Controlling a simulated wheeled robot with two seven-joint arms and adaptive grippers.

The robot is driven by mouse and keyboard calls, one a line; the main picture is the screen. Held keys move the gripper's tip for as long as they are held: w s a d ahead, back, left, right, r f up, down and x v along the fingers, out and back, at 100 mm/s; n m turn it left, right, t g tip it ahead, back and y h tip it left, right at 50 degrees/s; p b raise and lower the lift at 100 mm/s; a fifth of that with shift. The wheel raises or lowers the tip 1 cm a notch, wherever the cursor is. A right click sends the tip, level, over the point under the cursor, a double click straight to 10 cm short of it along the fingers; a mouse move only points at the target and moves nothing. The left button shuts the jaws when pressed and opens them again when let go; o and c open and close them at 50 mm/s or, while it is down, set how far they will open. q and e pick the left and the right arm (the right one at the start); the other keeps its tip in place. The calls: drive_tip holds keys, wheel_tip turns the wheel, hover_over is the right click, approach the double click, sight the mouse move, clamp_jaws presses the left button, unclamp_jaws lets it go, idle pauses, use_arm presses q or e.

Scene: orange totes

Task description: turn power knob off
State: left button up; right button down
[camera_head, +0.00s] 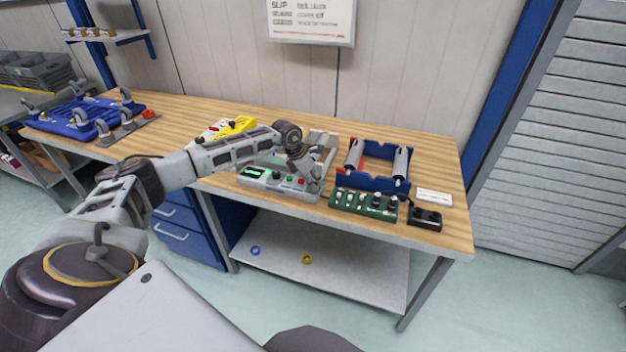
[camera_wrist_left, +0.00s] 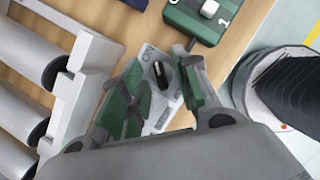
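A light grey control box (camera_head: 262,181) with a small green display and several buttons sits at the bench's front edge. My left gripper (camera_head: 311,183) is over the right end of its front panel, pointing down. In the left wrist view a black knob (camera_wrist_left: 162,75) on a pale, marked panel shows between the two green-grey fingers. The fingers are apart, one on each side of the knob, with no clear contact. The gripper covers that knob in the head view. My right gripper is not in view.
Right of the control box are a green switch box (camera_head: 363,203), a black box (camera_head: 425,218) and a blue frame with grey rollers (camera_head: 372,183).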

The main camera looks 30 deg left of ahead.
use_arm(q)
drive_tip(key=shift+f, duration=0.15)
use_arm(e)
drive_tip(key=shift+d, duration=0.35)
use_arm(q)
clamp_jaws()
